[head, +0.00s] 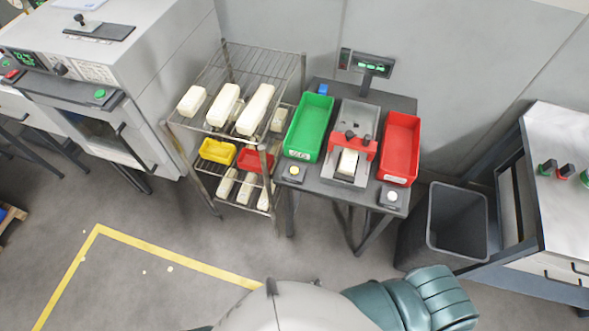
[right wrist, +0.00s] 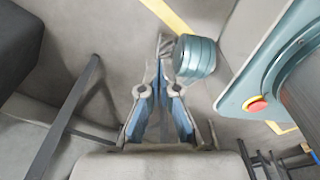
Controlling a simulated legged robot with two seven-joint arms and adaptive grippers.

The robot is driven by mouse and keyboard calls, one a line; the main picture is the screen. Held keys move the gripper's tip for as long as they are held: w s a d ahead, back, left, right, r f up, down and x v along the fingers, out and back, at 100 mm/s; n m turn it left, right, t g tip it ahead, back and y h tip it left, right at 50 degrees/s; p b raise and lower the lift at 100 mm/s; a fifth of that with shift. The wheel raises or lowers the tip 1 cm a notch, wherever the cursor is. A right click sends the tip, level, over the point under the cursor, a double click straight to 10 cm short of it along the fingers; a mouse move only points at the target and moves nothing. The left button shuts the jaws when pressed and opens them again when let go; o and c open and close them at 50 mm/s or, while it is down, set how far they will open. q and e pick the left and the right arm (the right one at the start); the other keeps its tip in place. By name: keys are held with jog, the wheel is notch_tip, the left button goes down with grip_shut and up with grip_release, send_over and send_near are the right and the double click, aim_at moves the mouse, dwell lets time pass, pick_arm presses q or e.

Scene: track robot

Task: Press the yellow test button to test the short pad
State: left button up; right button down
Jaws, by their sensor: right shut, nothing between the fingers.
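A yellow button (head: 294,171) on a small box sits at the front left corner of the dark test table (head: 327,188). The tester (head: 358,118) stands mid-table between two bins. A short white pad (head: 347,162) lies in its front, under a red clamp part (head: 351,145). A white button (head: 391,196) sits at the front right corner. My right gripper (right wrist: 163,95) shows only in the right wrist view. Its fingers are shut and empty over the grey floor, away from the buttons. My left gripper is in neither view.
A green bin (head: 308,127) and a red bin (head: 401,148) flank the tester. A wire rack (head: 285,62) with white pads stands left of the table. A dark waste bin (head: 457,222) stands at its right. A lit display (head: 373,65) is behind. Floor in front is clear.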

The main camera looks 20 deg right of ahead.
dwell(0.8)
jog(key=w+r+n+t+p, duration=0.1)
jog(key=w+r, duration=0.5)
jog(key=w, duration=0.5)
jog(key=w+a+r+n+t+y, duration=0.15)
jog(key=w+r, duration=0.35)
jog(key=w, duration=0.7)
jog(key=w+r+n+t+p, duration=0.1)
jog(key=w+r+t, duration=0.1)
jog(key=w+r, duration=0.65)
jog(key=w+a+r+n+y, duration=0.1)
jog(key=w+a+r+n, duration=0.15)
jog(key=w+r, duration=0.4)
jog(key=w+a+r+n+t+y+p, duration=0.1)
jog(key=w+a+r+n, duration=0.2)
jog(key=r, duration=0.6)
jog(key=w+a+r+n+y, duration=0.1)
jog(key=w+a+r, duration=0.35)
jog(key=r, duration=0.35)
jog(key=w+d+r+n+y, duration=0.1)
jog(key=w+d+r+n, duration=0.1)
jog(key=w+r+n, duration=0.2)
jog(key=w+r, duration=0.3)
jog(key=r, duration=0.3)
jog(key=shift+w+d+r+n+p, duration=0.2)
jog(key=shift+d+n+p, duration=0.1)
jog(key=shift+d+p, duration=0.1)
jog(key=shift+f+t+y, duration=0.15)
jog(key=shift+t+y, duration=0.1)
